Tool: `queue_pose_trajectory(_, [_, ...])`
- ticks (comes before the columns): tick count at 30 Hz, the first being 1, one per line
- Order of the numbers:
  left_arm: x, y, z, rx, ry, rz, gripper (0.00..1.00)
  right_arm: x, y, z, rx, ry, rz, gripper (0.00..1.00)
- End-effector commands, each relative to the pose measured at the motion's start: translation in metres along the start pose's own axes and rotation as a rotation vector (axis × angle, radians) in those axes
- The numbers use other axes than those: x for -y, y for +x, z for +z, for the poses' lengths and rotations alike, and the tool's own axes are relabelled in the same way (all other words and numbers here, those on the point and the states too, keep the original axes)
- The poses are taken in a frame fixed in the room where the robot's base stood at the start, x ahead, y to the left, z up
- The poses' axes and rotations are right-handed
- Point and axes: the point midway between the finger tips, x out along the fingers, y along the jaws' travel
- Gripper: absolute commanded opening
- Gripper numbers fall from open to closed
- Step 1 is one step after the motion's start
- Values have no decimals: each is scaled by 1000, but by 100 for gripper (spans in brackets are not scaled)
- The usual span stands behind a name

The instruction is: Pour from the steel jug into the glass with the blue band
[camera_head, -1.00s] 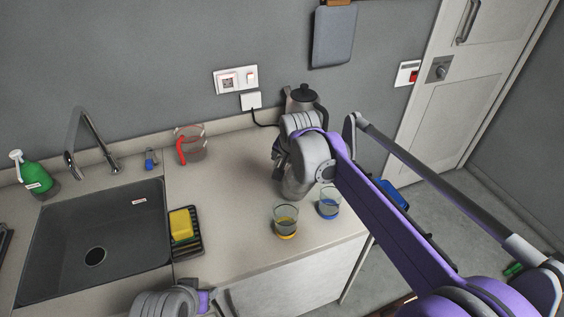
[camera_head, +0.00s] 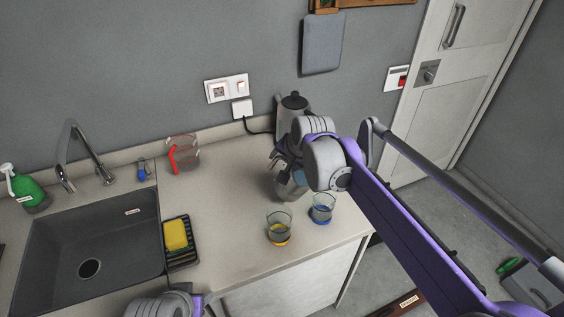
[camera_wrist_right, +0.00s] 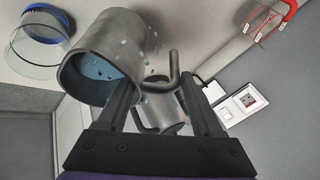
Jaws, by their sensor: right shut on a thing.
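The steel jug (camera_head: 287,186) is held above the counter by my right gripper (camera_head: 283,157), whose fingers are shut on its dark handle. In the right wrist view the jug (camera_wrist_right: 118,42) shows its open mouth with bluish liquid inside, and it looks tilted. The glass with the blue band (camera_head: 321,209) stands upright on the counter just right of the jug. It also shows in the right wrist view (camera_wrist_right: 38,58), beside the jug's mouth. I see no clear stream between them. My left gripper (camera_head: 203,303) is at the bottom edge, partly cut off, its fingers unclear.
A glass with a yellow band (camera_head: 279,229) stands close left of the blue-banded one. A kettle (camera_head: 293,112) stands behind the jug. A red-handled measuring jug (camera_head: 183,154), sponge (camera_head: 176,235) and sink (camera_head: 92,245) lie left. The counter's right edge is near the glasses.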

Motion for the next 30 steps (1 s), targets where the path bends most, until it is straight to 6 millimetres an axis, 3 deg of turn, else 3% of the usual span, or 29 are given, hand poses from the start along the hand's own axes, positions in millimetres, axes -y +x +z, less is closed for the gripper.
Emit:
queue_pose_trajectory(24, [0,-9,-12,-12,0,0,50,-2,-34,-15,-12,84,-203,0])
queue_pose_trajectory(30, [0,-8,-11,-11,0,0,50,-1,-32,-14,-9,81,-200,0])
